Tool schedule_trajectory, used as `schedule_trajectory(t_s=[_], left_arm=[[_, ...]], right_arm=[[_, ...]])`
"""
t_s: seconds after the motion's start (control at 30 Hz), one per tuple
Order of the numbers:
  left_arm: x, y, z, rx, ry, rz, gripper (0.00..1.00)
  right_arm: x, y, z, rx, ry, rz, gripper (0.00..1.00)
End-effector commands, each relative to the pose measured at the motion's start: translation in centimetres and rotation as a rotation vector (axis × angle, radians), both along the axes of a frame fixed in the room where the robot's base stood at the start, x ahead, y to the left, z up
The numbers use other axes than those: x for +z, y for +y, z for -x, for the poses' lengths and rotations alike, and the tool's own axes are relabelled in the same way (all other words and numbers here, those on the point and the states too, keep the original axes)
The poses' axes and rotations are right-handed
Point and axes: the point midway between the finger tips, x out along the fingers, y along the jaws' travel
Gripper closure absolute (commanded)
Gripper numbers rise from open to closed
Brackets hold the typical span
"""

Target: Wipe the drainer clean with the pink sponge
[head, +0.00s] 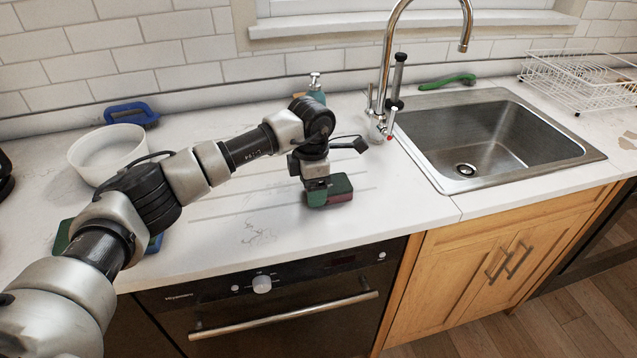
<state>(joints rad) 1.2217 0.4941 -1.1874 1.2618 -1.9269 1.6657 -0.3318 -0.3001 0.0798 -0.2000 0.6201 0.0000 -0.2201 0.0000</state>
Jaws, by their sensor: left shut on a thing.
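My left gripper (317,184) is shut on a sponge (341,189) with a dark green top and a pinkish-red side. It holds the sponge low at the counter, over the grooved drainer strip (230,212) left of the sink; I cannot tell whether the sponge touches the surface. Faint brownish marks (258,236) show on the white counter in front of the grooves. My arm hides part of the grooves. My right gripper is not in view.
The steel sink (490,135) and its faucet (385,75) are to the right. A white wire rack (580,80) stands at far right. A green brush (447,81) lies behind the sink. A white bowl (105,150) and blue brush (130,113) are at left. A soap bottle (315,88) stands behind my gripper.

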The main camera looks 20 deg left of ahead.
Motion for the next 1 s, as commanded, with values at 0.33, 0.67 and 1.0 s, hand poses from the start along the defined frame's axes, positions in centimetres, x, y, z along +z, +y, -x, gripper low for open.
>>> schedule_trajectory(t_s=[0.33,0.67,1.0], left_arm=[[-0.2,3.0,1.8,0.004,0.007,-0.007,0.41],[-0.3,4.0,2.5,0.004,0.009,-0.007,0.41],[-0.4,3.0,1.9,0.002,0.006,-0.006,0.41]], right_arm=[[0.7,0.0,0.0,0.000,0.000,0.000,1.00],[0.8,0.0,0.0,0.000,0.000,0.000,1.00],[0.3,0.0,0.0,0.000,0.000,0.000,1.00]])
